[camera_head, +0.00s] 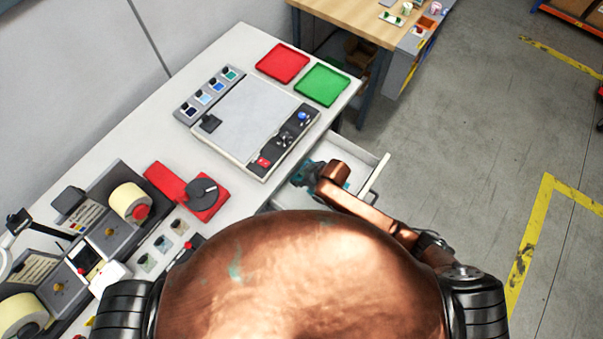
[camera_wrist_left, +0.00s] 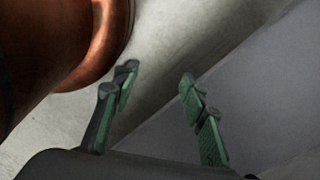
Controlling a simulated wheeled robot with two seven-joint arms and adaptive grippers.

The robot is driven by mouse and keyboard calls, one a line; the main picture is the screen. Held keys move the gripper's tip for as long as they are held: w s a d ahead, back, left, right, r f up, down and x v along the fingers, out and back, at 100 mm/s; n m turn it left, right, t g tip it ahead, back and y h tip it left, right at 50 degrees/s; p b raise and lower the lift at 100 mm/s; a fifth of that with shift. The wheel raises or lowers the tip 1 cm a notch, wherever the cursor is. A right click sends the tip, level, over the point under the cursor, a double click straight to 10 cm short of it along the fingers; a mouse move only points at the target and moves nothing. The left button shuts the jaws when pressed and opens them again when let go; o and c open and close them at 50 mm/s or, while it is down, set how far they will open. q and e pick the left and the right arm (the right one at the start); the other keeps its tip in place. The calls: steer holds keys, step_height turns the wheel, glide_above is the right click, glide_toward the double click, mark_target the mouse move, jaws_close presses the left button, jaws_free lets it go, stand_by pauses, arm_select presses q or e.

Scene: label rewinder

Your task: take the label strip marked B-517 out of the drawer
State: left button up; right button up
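The drawer (camera_head: 376,174) is pulled out from under the right part of the white workbench in the head view. My right gripper (camera_head: 304,174) is at the drawer's left part, over or inside it; its fingertips are too small and covered to tell whether they hold anything. My forearm and body hide much of the drawer. I cannot make out the label strip marked B-517 or any lettering. My left gripper (camera_wrist_left: 158,76) is open in the left wrist view, with nothing between its green-padded fingers. It does not show in the head view.
A red tray (camera_head: 283,63) and a green tray (camera_head: 322,84) lie on the bench (camera_head: 232,43) beside a grey panel (camera_head: 247,118) with knobs. A red device (camera_head: 187,190) and label rolls (camera_head: 131,202) stand at left.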

steer(key=shift+w+a+f, duration=0.15)
steer(key=shift+a+f, duration=0.15)
steer(key=shift+f, duration=0.15)
steer(key=shift+w+f, duration=0.1)
steer(key=shift+f, duration=0.05)
arm_select(q)
steer(key=shift+w, duration=0.55)
arm_select(e)
steer(key=shift+a, duration=0.1)
jaws_close()
